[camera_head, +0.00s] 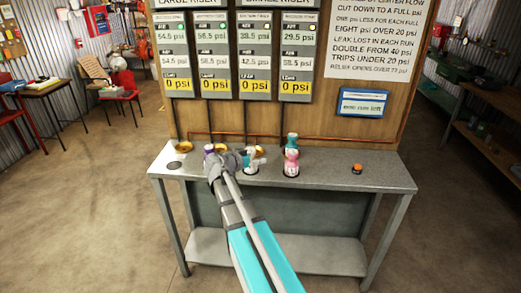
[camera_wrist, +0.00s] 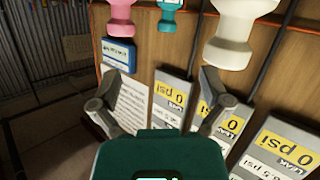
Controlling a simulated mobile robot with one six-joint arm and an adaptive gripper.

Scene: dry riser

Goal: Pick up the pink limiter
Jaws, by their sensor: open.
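The pink limiter (camera_head: 291,165) stands upright on the grey bench, right of my gripper (camera_head: 224,160) in the head view. In the wrist view the picture is turned over, and the pink limiter (camera_wrist: 121,16) shows at the top, left of centre. My gripper (camera_wrist: 158,78) has its two fingers spread wide with nothing between them. The pink limiter is apart from the fingers, beyond the left one in that view. My gripper hides part of the bench's left half in the head view.
A teal limiter (camera_head: 292,141) stands just behind the pink one. A white limiter (camera_head: 253,163) stands between my gripper and the pink one. A purple-topped piece (camera_head: 208,148) is at left. The bench (camera_head: 335,180) is clear at right except for a small orange-topped item (camera_head: 357,169).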

